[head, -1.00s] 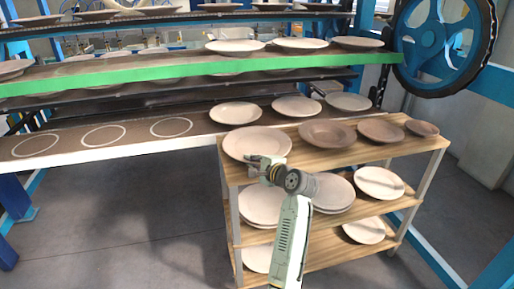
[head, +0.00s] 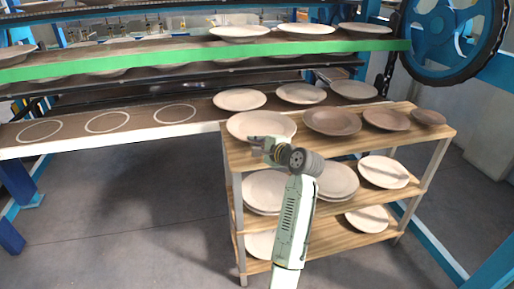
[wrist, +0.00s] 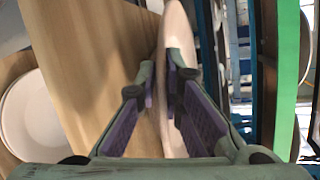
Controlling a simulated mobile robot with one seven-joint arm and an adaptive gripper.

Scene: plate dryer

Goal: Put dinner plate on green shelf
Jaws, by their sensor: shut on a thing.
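A pale dinner plate (head: 262,126) is at the left front corner of the wooden cart's top, roughly level; I cannot tell whether it still touches the wood. My gripper (head: 257,144) is shut on its near rim. In the wrist view the plate (wrist: 176,25) runs edge-on between the fingers of my gripper (wrist: 168,75). The green shelf (head: 190,58), with a bright green front edge, spans the rack behind and above the cart; its edge also shows in the wrist view (wrist: 286,75). Plates stand on its right part.
The cart (head: 232,155) holds brown plates (head: 332,121) to the right and more plates on its lower boards. A lower rack shelf (head: 145,125) has white circles at left and plates at right. A blue wheel (head: 452,40) stands at far right.

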